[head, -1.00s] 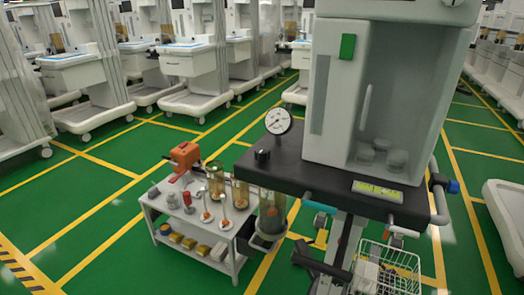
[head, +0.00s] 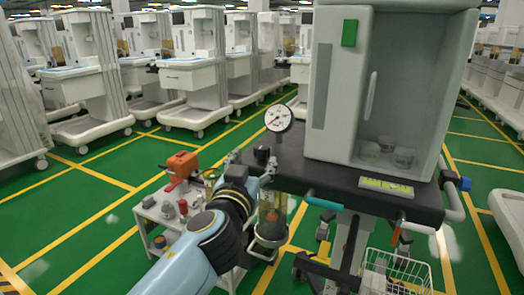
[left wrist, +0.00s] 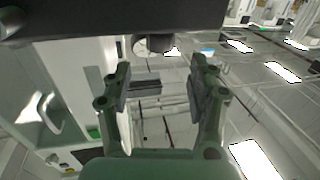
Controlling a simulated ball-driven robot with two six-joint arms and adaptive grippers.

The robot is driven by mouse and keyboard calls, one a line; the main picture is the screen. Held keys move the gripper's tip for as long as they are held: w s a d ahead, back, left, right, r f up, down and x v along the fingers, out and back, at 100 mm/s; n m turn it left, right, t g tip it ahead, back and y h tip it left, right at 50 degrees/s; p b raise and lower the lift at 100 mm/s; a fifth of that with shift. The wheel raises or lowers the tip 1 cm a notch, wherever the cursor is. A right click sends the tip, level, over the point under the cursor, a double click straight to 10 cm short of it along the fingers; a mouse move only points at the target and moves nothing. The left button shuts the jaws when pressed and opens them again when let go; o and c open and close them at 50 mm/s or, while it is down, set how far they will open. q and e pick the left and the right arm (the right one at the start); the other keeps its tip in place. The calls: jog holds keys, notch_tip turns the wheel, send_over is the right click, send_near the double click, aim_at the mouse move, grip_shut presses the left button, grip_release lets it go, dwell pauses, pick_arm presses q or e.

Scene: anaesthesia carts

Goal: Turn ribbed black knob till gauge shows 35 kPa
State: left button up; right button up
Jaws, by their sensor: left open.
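The black knob (head: 262,154) stands on the left end of the dark worktop, below and left of the round white gauge (head: 279,118). The gauge's needle is too small to read for certain. My left arm reaches in from the bottom left. Its gripper (head: 252,166) is at the worktop's left edge, close to the knob, partly hidden by its own wrist. In the left wrist view the two green-grey fingers (left wrist: 160,92) are apart with nothing between them. My right gripper is not in view.
The worktop (head: 330,182) carries a tall white cabinet (head: 325,85) on the right. A clear canister (head: 272,215) hangs below its left end. A small cart with an orange device (head: 181,164) stands left, partly behind my arm. A wire basket (head: 395,275) is at the lower right.

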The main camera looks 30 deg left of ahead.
aim_at(260, 151)
pick_arm(q)
jog(key=x, duration=0.8)
jog(key=shift+w+a+p, duration=0.1)
jog(key=shift+w+p, duration=0.15)
jog(key=shift+p, duration=0.05)
jog(key=shift+f, duration=0.1)
jog(key=shift+c, duration=0.3)
grip_shut()
